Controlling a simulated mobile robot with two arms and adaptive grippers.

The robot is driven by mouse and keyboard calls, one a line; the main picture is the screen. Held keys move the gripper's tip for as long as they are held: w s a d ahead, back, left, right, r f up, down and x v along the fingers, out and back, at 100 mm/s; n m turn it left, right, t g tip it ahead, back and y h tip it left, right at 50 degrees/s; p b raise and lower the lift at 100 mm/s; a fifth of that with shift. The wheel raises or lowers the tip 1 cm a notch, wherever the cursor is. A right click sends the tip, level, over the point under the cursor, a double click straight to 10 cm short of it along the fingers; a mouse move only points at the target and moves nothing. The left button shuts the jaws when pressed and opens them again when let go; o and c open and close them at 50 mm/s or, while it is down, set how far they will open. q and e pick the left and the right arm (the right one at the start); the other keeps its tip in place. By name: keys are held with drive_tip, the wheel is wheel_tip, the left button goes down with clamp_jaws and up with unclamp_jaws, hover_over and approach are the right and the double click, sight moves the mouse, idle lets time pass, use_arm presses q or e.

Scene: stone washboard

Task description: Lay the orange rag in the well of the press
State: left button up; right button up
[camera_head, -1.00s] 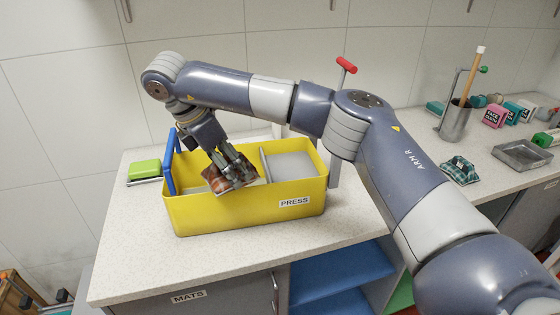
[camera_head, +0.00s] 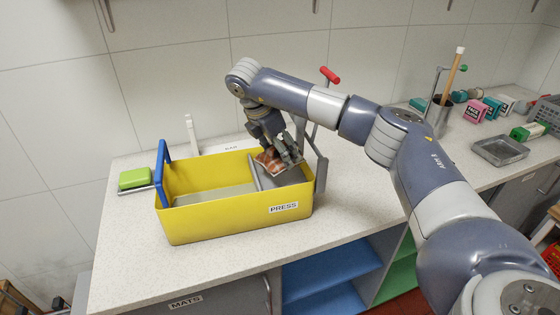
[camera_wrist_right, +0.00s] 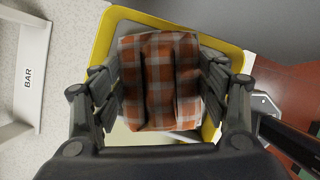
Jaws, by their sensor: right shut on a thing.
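The orange checked rag (camera_head: 270,161) is in my right gripper (camera_head: 284,150). In the right wrist view the rag (camera_wrist_right: 160,82) is bunched in folds between the two fingers, which press on it from both sides. The press (camera_head: 200,226) is a yellow open bin with a blue handle (camera_head: 162,172) on its left. A grey divider (camera_head: 253,172) splits it into a larger left compartment and a smaller right one. The rag hangs over the right compartment, just right of the divider; I cannot tell whether it touches anything below. My left gripper is out of view.
A green sponge (camera_head: 135,178) lies left of the press. A red-handled lever (camera_head: 329,76) stands at its right end. A metal tray (camera_head: 499,150), a cup with a wooden stick (camera_head: 438,113) and small boxes stand farther right. The front counter strip is clear.

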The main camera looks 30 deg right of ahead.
sight(279, 177)
drive_tip(key=shift+w+f, duration=0.1)
drive_tip(key=shift+f, duration=0.85)
drive_tip(key=shift+a+f+p, duration=0.15)
drive_tip(key=shift+f+p, duration=0.3)
drive_tip(key=shift+f, duration=0.2)
drive_tip(key=shift+s+f+p, duration=0.2)
drive_tip(key=shift+f, duration=0.35)
drive_tip(key=shift+s+f+p, duration=0.15)
drive_tip(key=shift+f, duration=0.35)
drive_tip(key=c, duration=0.5)
drive_tip(key=shift+f, duration=0.2)
drive_tip(key=shift+c, duration=0.2)
drive_tip(key=o, duration=1.6)
drive_tip(key=shift+w+a, duration=0.1)
drive_tip(key=shift+o, duration=1)
drive_tip(key=shift+w+f, duration=0.1)
drive_tip(key=shift+w, duration=0.15)
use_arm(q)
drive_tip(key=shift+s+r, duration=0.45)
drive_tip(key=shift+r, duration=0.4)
